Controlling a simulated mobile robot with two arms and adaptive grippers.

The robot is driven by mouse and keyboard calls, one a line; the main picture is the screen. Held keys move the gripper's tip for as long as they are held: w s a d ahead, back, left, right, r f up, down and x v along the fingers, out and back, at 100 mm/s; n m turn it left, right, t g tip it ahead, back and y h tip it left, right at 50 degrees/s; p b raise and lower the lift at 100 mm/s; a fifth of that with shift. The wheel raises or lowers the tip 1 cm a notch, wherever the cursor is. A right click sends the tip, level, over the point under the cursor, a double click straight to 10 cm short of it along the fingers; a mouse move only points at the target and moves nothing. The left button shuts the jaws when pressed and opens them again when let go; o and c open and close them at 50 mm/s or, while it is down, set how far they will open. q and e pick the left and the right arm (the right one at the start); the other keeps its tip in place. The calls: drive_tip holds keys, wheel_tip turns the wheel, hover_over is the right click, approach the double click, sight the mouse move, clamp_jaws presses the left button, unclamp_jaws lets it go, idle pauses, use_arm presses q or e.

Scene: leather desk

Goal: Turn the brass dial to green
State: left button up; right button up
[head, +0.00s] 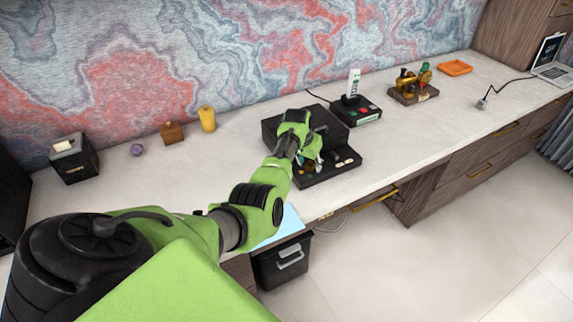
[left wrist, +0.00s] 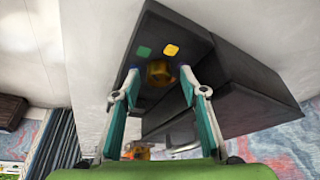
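The brass dial (left wrist: 160,72) is on the dark panel (left wrist: 200,45) of a black device, in the left wrist view. I cannot tell which way the dial points. My left gripper (left wrist: 159,77) is open, with one teal finger on each side of the dial and gaps visible. In the head view my left gripper (head: 308,162) is over the front of the black device (head: 333,128) and hides the dial. My right gripper is not in view.
A black box with a red button (head: 367,111) and a white bottle (head: 354,81) stand right of the device. Further right are a brass item on a wooden base (head: 413,97), an orange tray (head: 455,68) and a laptop (head: 553,70). A yellow candle-like object (head: 207,119) stands left.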

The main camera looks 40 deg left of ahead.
use_arm(q)
drive_tip(key=shift+w+d+f+n+y+b, duration=0.15)
drive_tip(key=shift+n+y+b, duration=0.25)
drive_tip(key=shift+n, duration=0.6)
drive_tip(key=shift+r+n+b, duration=0.2)
drive_tip(key=shift+n+b, duration=0.1)
drive_tip(key=shift+n, duration=0.1)
drive_tip(key=v, duration=1.3)
drive_tip(key=s+d+f+m, duration=0.1)
drive_tip(key=s+d+f, duration=0.2)
drive_tip(key=s, duration=0.5)
drive_tip(key=s+d+f+m, duration=0.2)
drive_tip(key=s+d+f, duration=0.2)
drive_tip(key=s+f, duration=0.2)
drive_tip(key=s+d+f+m, duration=0.1)
drive_tip(key=s+d+f, duration=0.3)
drive_tip(key=s, duration=0.5)
drive_tip(key=shift+s+d+f+m+g, duration=0.15)
drive_tip(key=shift+s+f+m+g, duration=0.1)
drive_tip(key=shift+s+m+g, duration=0.1)
